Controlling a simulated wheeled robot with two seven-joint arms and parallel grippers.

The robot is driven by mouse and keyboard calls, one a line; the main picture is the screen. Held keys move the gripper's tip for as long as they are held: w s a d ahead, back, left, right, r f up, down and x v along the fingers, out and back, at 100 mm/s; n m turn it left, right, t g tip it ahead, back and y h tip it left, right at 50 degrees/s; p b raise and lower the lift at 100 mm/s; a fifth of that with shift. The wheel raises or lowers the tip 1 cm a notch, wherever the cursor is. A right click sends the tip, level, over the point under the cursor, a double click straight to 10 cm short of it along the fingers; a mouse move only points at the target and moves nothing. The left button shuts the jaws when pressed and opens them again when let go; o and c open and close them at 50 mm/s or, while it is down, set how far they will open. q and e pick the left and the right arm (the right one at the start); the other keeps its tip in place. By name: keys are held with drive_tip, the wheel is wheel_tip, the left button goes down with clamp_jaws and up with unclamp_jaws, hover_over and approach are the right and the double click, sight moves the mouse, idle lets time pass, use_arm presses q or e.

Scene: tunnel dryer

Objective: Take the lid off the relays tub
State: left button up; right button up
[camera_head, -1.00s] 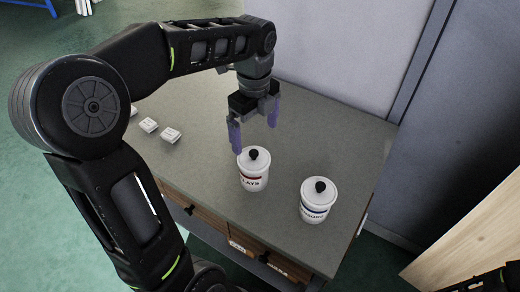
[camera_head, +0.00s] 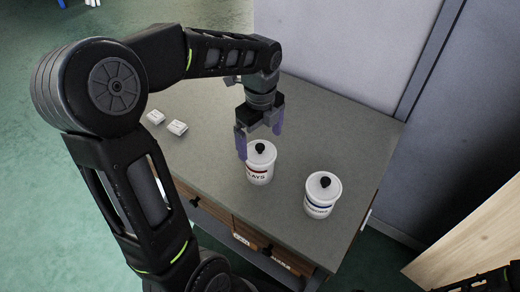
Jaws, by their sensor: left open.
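The relays tub (camera_head: 259,172) is a white round tub with a red-marked label ending in "AYS", standing on the grey cabinet top. Its white lid (camera_head: 262,152) with a black knob (camera_head: 260,148) sits on it. My left gripper (camera_head: 259,147) is open, its two purple fingers pointing down just behind and above the lid. One finger is at the lid's left and the other at its back right. I cannot tell whether they touch it. My right gripper is not clearly in view; only a dark part of my right arm shows at the lower right corner.
A second white tub (camera_head: 319,208) with a blue-marked label and black-knobbed lid stands to the right. Two small white blocks (camera_head: 177,128) lie at the left of the cabinet top (camera_head: 345,130). A grey wall stands behind, and a wooden panel (camera_head: 470,245) is at the lower right.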

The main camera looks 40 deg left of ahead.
sight(260, 146)
use_arm(q)
drive_tip(key=shift+f, duration=1.5)
drive_tip(key=c, duration=1.2)
